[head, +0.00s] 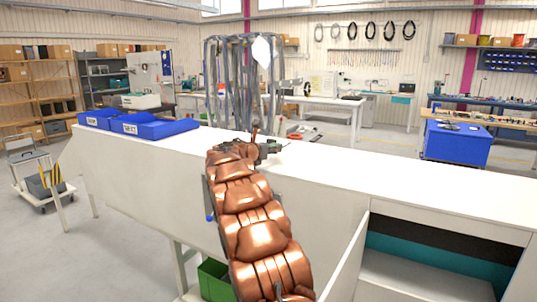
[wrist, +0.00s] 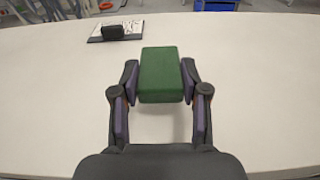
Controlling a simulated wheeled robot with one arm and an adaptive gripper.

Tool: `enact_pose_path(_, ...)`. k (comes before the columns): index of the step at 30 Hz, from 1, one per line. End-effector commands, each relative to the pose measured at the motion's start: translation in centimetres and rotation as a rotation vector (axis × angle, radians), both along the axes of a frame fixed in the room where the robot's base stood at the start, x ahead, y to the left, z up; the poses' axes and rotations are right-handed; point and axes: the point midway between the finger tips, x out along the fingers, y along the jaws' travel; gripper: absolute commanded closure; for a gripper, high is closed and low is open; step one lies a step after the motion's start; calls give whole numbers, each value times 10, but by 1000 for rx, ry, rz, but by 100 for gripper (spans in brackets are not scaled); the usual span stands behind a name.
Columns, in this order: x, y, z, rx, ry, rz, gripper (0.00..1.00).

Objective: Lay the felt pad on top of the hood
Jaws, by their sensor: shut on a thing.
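A green block (wrist: 160,72), which looks like the felt pad, sits between the two dark fingers of my gripper (wrist: 159,84) in the wrist view. The gripper is shut on it, with a finger against each side. White surface shows below and around the block; I cannot tell whether it touches that surface. In the head view my gripper (head: 262,149) is over the long white top (head: 375,174), and the pad cannot be made out there. No separate hood is clearly recognisable; the long white body may be it.
Blue bins (head: 152,127) stand on the left end of the white top. A small board with a black item (wrist: 113,32) lies ahead-left in the wrist view. A blue cabinet (head: 455,146) stands at right. The white top right of my gripper is clear.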

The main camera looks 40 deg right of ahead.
Motion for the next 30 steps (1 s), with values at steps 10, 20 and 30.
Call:
enact_pose_path(10, 13, -4, -5, -1, 0, -3, 73)
enact_pose_path(20, 13, -3, -37, 0, 0, -1, 73)
enact_pose_path(30, 13, -3, -39, 0, -2, -1, 73)
